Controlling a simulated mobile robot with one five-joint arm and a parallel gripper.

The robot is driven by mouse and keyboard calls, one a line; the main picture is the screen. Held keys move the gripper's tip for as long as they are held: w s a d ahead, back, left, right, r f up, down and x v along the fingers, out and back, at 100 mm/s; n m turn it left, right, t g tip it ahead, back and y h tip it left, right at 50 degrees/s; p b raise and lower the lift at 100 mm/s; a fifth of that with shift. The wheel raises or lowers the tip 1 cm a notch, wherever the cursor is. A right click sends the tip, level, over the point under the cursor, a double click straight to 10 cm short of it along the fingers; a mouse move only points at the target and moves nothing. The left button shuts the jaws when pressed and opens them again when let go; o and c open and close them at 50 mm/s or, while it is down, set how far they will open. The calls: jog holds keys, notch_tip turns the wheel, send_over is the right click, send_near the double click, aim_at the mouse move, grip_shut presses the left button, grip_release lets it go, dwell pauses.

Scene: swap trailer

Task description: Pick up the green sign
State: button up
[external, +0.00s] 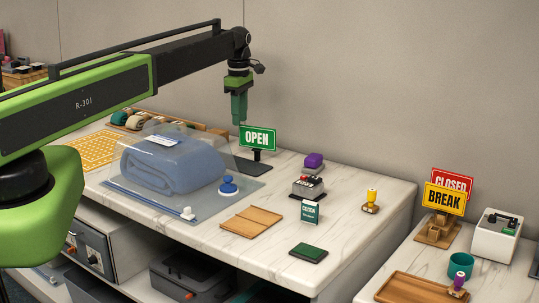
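The green sign (257,139) reads "OPEN" in white letters. It stands upright on a small dark stand (255,163) toward the back of the marble counter. My gripper (239,119) points down from the end of my arm, just above the sign's left side. In this view its fingertips come close to the sign's top left corner; I cannot tell whether they touch it. The fingers look close together, but whether they are open or shut is too small to make out. The sign still sits on its stand.
A bagged blue bundle (165,165) lies left of the sign. A blue-knobbed stamp (228,186), a black stamp device (308,187) and a wooden board (251,221) are in front. A second counter at right holds the yellow "BREAK" sign (444,198) and red "CLOSED" sign (452,179).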

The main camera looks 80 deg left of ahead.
aim_at(240, 133)
notch_tip(240, 133, down, 6)
jog(key=b, duration=0.4)
jog(key=f+b, duration=0.1)
jog(key=b, duration=0.1)
jog(key=f+b, duration=0.3)
jog(key=f, duration=0.1)
jog(key=shift+w+f+b, duration=0.25)
jog(key=shift+b, duration=0.15)
jog(key=shift+r, duration=0.2)
grip_shut()
